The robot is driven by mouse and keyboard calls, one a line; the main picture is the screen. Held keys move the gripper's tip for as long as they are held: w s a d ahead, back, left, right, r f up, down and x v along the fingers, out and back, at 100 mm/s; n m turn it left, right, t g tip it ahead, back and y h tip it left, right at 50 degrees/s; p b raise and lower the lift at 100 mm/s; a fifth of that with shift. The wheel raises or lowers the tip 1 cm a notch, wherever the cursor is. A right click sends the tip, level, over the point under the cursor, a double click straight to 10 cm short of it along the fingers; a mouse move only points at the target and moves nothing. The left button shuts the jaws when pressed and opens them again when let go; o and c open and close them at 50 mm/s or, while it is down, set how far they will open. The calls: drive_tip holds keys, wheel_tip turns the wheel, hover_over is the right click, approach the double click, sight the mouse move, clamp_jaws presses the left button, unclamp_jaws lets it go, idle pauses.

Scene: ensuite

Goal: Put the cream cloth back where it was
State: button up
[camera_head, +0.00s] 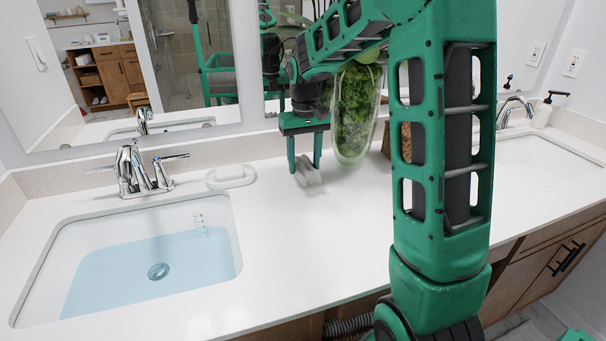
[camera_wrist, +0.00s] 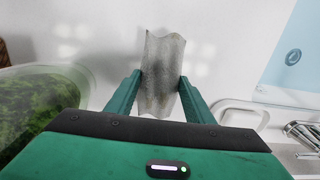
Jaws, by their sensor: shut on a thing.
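I cannot tell whether the cloth's lower edge touches the counter.
A clear vessel with green plants (camera_head: 354,115) stands close right of my gripper. A white soap dish (camera_head: 230,177) lies to the left, near the faucet (camera_head: 140,170). The left basin (camera_head: 225,255) holds bluish water. The front middle of the countertop (camera_head: 285,245) is clear.

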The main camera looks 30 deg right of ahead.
drive_tip(key=shift+f, duration=2)
drive_tip(key=o, duration=0.9)
drive_tip(key=shift+f, duration=0.1)
